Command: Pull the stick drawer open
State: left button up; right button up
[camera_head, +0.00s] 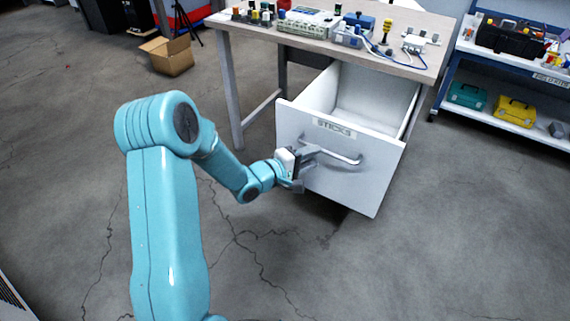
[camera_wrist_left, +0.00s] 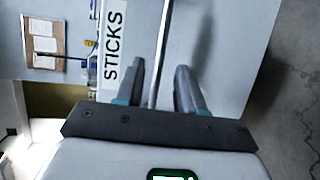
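The white stick drawer (camera_head: 335,185), labelled "STICKS", stands pulled far out from under the workbench, and its visible interior looks empty. Its grey bar handle (camera_head: 345,158) runs across the front panel. My left gripper (camera_head: 308,160) is at the left end of the handle. In the left wrist view the handle bar (camera_wrist_left: 160,50) passes between the two fingers of the left gripper (camera_wrist_left: 160,85), with a gap showing on each side. The fingers are open around the bar. My right gripper is in neither view.
The workbench top (camera_head: 265,28) holds small bottles, trays and blue-cabled devices. A blue shelf rack (camera_head: 520,80) with toolboxes stands at the right. An open cardboard box (camera_head: 170,58) lies on the floor at the upper left. The concrete floor before the drawer is clear.

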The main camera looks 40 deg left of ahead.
pick_arm(q)
jog(key=p+v, duration=0.1)
jog(key=v, duration=1.1)
jog(key=shift+p, duration=0.4)
